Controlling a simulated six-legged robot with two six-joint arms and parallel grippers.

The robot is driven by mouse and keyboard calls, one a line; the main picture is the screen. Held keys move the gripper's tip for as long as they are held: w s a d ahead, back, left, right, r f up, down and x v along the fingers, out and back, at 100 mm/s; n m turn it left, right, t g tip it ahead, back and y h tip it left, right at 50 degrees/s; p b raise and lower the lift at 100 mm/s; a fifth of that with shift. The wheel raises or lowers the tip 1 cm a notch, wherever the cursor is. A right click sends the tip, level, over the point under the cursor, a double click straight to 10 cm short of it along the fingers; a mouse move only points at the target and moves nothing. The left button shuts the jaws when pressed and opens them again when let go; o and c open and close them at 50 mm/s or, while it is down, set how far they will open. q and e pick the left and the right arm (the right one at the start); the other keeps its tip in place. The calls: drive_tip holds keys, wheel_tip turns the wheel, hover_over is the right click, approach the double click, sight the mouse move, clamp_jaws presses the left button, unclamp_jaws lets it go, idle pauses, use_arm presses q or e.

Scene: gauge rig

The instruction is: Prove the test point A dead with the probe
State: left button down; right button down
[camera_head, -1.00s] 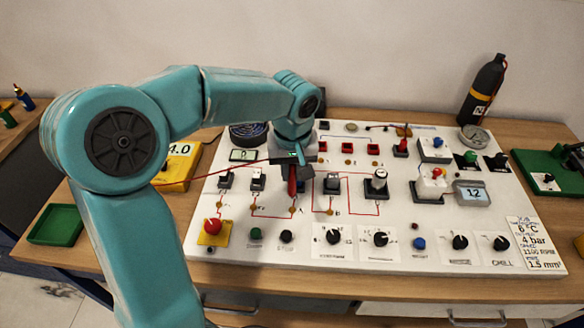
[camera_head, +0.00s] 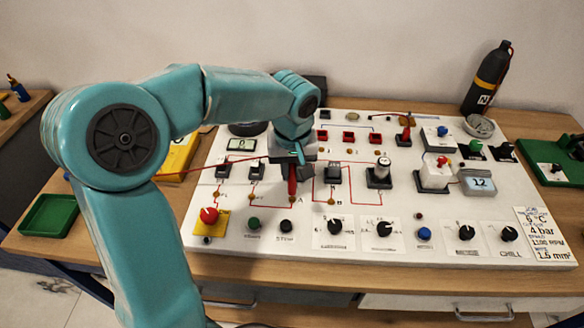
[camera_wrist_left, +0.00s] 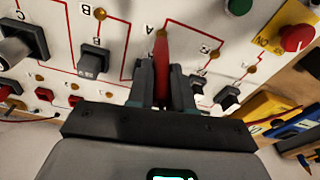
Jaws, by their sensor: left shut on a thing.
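My left gripper (camera_head: 292,163) is shut on the red probe (camera_head: 292,183), which points down at the white panel (camera_head: 305,262). The probe also shows in the left wrist view (camera_wrist_left: 162,62), between the two fingers (camera_wrist_left: 162,80). Test point A (camera_head: 292,200) is a small brass stud on a red line. The probe's tip is at or just above it; I cannot tell whether they touch. In the left wrist view the tip covers most of the stud by the letter A. A red lead (camera_head: 215,165) runs left from the probe. My right gripper is out of view.
Test point B (camera_head: 331,202) lies just right of A. Black switches (camera_head: 332,173) stand close around the probe. A yellow meter (camera_head: 180,155) is partly hidden behind my left arm.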

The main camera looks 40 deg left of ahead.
use_arm(q)
wheel_tip(320, 180, up, 8)
drive_tip(key=p, duration=0.6)
drive_tip(key=shift+r, duration=0.1)
idle(0.4)
